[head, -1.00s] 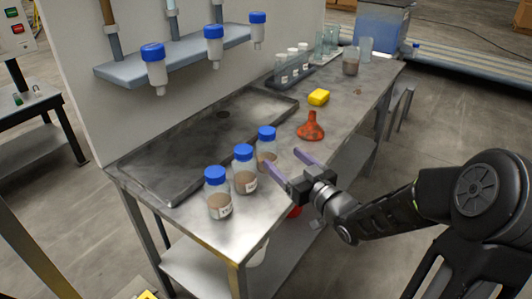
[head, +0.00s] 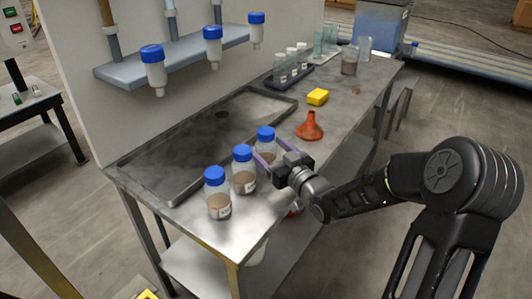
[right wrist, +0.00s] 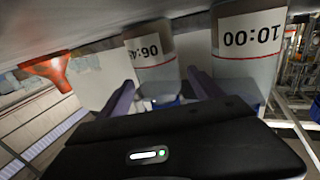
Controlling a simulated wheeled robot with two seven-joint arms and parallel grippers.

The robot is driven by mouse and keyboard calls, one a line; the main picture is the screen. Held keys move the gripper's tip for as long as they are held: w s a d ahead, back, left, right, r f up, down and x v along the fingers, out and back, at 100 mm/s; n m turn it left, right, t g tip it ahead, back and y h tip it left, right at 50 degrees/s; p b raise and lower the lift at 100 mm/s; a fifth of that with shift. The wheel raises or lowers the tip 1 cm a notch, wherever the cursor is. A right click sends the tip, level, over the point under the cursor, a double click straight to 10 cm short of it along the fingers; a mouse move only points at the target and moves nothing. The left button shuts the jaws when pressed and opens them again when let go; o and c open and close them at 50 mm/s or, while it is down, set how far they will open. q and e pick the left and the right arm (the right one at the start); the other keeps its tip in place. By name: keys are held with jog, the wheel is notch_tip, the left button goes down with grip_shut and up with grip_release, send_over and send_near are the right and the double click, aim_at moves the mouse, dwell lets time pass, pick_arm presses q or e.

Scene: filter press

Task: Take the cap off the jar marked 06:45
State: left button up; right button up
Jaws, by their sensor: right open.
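The jar marked 06:45 (right wrist: 148,52) shows upside down in the right wrist view, with its blue cap low between the purple fingers. In the head view it is the farthest of three blue-capped jars (head: 266,146), upright on the bench and holding brown matter. My right gripper (head: 270,153) is open, with one finger on each side of this jar. I cannot tell whether the fingers touch it. The gripper hides part of the jar's lower body. My left gripper is not in view.
The jar marked 10:00 (right wrist: 250,40) stands close beside it, the middle jar in the head view (head: 243,170). A third jar (head: 217,194) stands nearer. A dark tray (head: 150,165) lies behind the jars.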

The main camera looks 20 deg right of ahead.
jog(key=shift+c, duration=0.4)
jog(key=c, duration=1.5)
